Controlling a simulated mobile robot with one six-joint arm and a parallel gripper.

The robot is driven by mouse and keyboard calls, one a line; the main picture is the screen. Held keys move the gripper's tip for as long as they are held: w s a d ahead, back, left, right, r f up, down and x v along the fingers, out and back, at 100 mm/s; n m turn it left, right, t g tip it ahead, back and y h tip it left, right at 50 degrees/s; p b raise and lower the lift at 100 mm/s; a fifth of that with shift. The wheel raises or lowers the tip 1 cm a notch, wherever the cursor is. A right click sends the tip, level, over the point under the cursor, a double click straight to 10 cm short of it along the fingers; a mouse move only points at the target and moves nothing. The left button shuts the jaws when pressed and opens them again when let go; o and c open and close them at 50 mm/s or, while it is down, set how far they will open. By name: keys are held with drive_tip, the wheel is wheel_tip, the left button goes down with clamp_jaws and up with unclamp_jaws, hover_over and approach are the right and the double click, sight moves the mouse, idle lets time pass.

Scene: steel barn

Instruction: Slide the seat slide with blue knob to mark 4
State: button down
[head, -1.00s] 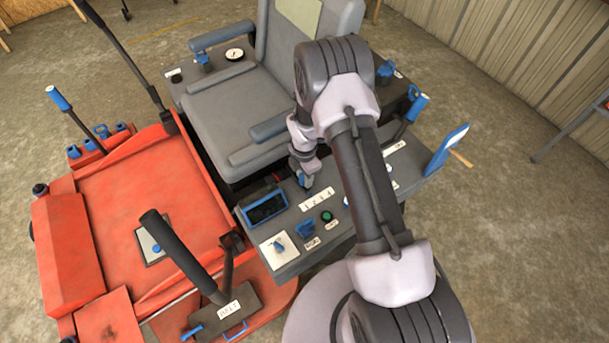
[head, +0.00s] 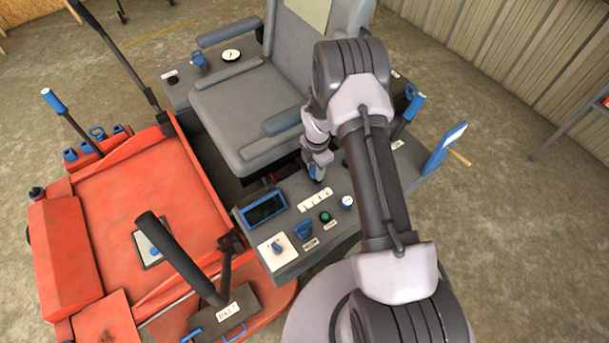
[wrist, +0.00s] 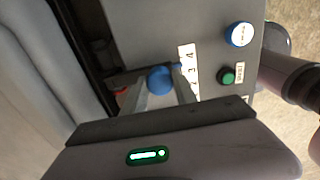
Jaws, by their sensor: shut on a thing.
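The blue knob (wrist: 160,80) of the seat slide shows in the wrist view between my two fingertips. My gripper (head: 317,179) is shut on it, beside the white number strip. The strip (head: 315,200) carries marks 1 to 4 and lies on the grey console just in front of the gripper. In the wrist view the strip (wrist: 188,60) is partly covered by a finger; its 4 end is at the top. The knob appears near the higher marks, but I cannot tell exactly which mark it lines up with. In the head view the gripper hides most of the knob.
The grey seat (head: 245,110) stands close behind the gripper, its near armrest (head: 283,120) beside my arm. Blue-handled levers (head: 413,104) stand at right.

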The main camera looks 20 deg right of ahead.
drive_tip(key=shift+w+d, duration=0.2)
drive_tip(key=shift+d, duration=0.35)
drive_tip(key=c, duration=1)
unclamp_jaws()
drive_tip(key=shift+d, duration=0.25)
drive_tip(key=shift+a, duration=0.1)
wheel_tip(320, 180, up, 18)
drive_tip(key=p, duration=0.5)
drive_tip(key=shift+f, duration=0.25)
